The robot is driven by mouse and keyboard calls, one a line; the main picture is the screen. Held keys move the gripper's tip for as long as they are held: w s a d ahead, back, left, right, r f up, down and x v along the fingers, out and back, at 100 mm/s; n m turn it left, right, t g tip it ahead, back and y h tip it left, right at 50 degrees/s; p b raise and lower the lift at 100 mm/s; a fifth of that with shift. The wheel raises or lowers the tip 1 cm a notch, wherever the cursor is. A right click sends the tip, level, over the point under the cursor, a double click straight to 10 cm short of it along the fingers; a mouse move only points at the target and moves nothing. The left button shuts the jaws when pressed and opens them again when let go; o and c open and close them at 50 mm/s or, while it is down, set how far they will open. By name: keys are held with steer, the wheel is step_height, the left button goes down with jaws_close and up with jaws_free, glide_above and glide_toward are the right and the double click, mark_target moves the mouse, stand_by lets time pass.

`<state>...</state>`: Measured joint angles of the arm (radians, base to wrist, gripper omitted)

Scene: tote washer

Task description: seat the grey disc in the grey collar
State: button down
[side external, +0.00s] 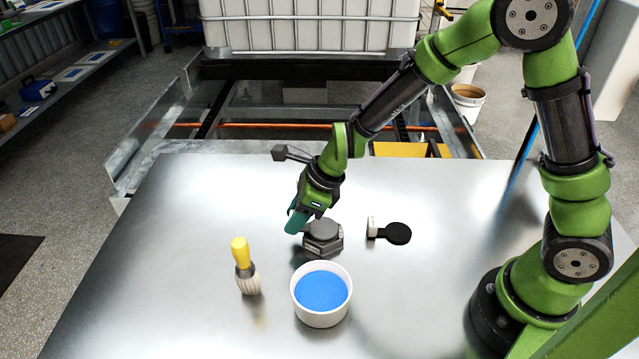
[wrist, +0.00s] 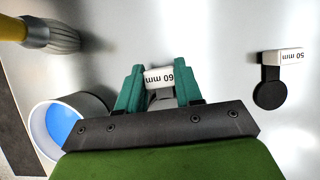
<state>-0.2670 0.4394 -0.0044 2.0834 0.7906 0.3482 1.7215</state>
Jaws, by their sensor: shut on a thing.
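My gripper (side external: 297,219) is shut on the white tab (wrist: 158,77) marked "60 mm", which sits between its two teal fingers in the wrist view. What looks like the grey disc (side external: 322,227) lies just right of the fingertips in the side external view, over the darker grey, angular collar (side external: 326,249). I cannot tell whether the disc is inside the collar, resting on it or slightly above it. In the wrist view, only a little grey shows behind the tab; the fingers and gripper body hide the rest.
A black disc (side external: 397,233) with a white "50 mm" tab (wrist: 282,56) lies to the right. A white bowl (side external: 321,315) with blue inside stands in front, and a yellow-handled brush (side external: 240,252) stands front left. The metal table (side external: 180,220) is clear at far left.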

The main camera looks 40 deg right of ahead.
steer(key=shift+f, duration=0.15)
steer(key=shift+f, duration=0.35)
steer(key=shift+f, duration=0.1)
stand_by(1.0)
steer(key=c, duration=0.7)
jaws_free()
steer(key=shift+o, duration=0.5)
steer(key=o, duration=0.5)
